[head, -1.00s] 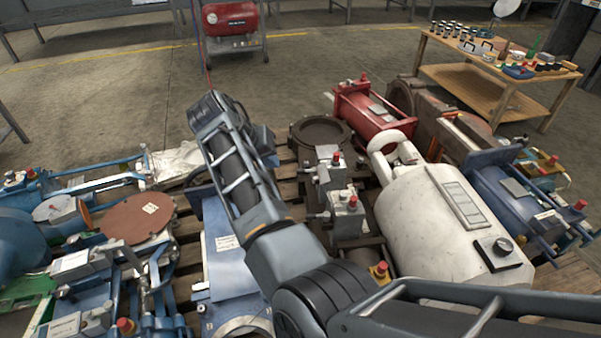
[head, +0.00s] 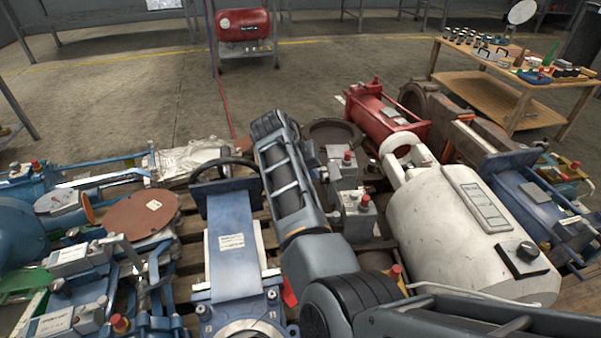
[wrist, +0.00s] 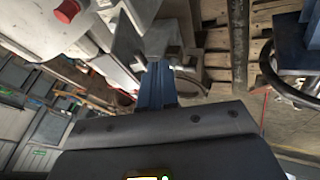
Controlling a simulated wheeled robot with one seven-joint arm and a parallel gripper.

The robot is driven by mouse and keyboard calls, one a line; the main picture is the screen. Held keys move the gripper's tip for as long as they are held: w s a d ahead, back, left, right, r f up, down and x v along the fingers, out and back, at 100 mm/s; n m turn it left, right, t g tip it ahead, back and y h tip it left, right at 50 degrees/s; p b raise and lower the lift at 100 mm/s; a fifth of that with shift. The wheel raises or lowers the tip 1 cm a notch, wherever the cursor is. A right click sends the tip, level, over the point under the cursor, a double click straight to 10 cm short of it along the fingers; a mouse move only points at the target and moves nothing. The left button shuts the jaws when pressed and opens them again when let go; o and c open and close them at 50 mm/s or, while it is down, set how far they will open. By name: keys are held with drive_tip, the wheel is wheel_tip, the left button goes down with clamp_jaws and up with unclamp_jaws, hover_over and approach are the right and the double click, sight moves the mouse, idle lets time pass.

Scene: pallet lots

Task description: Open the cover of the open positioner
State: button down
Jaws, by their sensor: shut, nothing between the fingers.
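Grey positioner boxes with red knobs stand in the middle of the lot, right of my arm in the head view: a rear one (head: 345,172) and a front one (head: 358,212). I cannot tell which is the open positioner, and no raised cover is clear. My gripper is hidden behind my arm in the head view. In the wrist view its blue fingers (wrist: 157,85) are together and empty, pointing at a grey metal housing (wrist: 148,40). Whether they touch it is unclear. A red knob (wrist: 66,11) shows at the upper left there.
A large white actuator (head: 440,225) lies to the right, with a red one (head: 385,112) behind it. A blue valve with a black handwheel (head: 225,168) stands left of my arm. Blue machinery crowds the far left. Open floor lies behind the pallets.

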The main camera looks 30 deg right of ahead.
sight(330, 173)
drive_tip(key=shift+s+d, duration=0.1)
drive_tip(key=shift+d, duration=0.05)
drive_tip(key=d+r+y+p, duration=0.1)
drive_tip(key=p, duration=0.3)
drive_tip(key=s+d+r+t+y+p, duration=0.1)
drive_tip(key=p, duration=0.3)
drive_tip(key=shift+s+d+r+m+y, duration=0.15)
drive_tip(key=shift+d+r+m+y, duration=0.15)
drive_tip(key=shift+d, duration=0.1)
drive_tip(key=shift+s+d+f+p, duration=0.15)
drive_tip(key=shift+d+p, duration=0.25)
drive_tip(key=shift+p, duration=0.3)
drive_tip(key=shift+r+p, duration=0.85)
drive_tip(key=shift+p, duration=0.05)
